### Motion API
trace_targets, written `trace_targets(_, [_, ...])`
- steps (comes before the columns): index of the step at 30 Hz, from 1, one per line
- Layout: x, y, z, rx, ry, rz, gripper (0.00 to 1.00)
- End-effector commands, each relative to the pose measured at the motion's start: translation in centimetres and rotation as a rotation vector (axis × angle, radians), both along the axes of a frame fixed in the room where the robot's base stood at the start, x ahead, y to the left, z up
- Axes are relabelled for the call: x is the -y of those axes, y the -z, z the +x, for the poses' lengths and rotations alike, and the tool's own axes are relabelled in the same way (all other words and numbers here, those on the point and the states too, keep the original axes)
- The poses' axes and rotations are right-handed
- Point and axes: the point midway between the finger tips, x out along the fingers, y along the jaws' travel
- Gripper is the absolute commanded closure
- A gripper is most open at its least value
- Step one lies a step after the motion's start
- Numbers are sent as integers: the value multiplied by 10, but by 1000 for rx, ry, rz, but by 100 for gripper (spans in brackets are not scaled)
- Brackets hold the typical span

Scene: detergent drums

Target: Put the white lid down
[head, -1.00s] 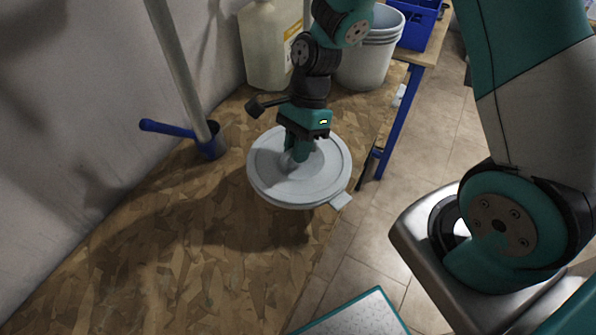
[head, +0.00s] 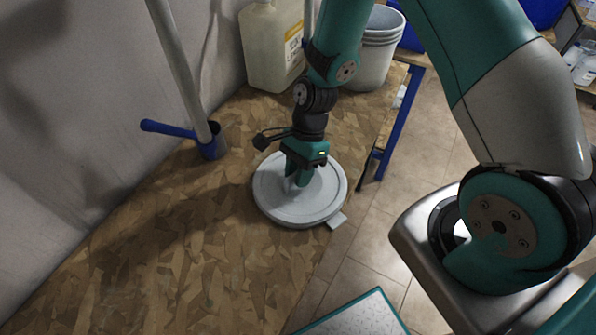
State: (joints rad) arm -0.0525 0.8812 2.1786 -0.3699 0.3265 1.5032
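The white lid (head: 322,204) is a round, flat disc with a small tab at its lower right. It is level, at or very close to the chipboard worktop (head: 205,255), near its right edge. I cannot tell for certain whether it touches the board. My gripper (head: 297,184) points down at the lid's centre, with its fingers shut on the raised middle part. The fingers partly hide that part.
A large jug (head: 268,50) and stacked white buckets (head: 374,55) stand behind the arm. A blue pump or clamp with a handle (head: 210,145) and a grey pole are at the left by the wall. The front worktop is clear.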

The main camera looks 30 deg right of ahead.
Motion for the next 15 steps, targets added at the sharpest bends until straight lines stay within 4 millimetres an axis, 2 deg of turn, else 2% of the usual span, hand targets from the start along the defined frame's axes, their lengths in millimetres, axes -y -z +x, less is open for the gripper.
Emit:
trace_targets(9, [0, -2, 0, 1, 0, 0, 60])
trace_targets(15, [7, -21, 7, 7, 2, 0, 60])
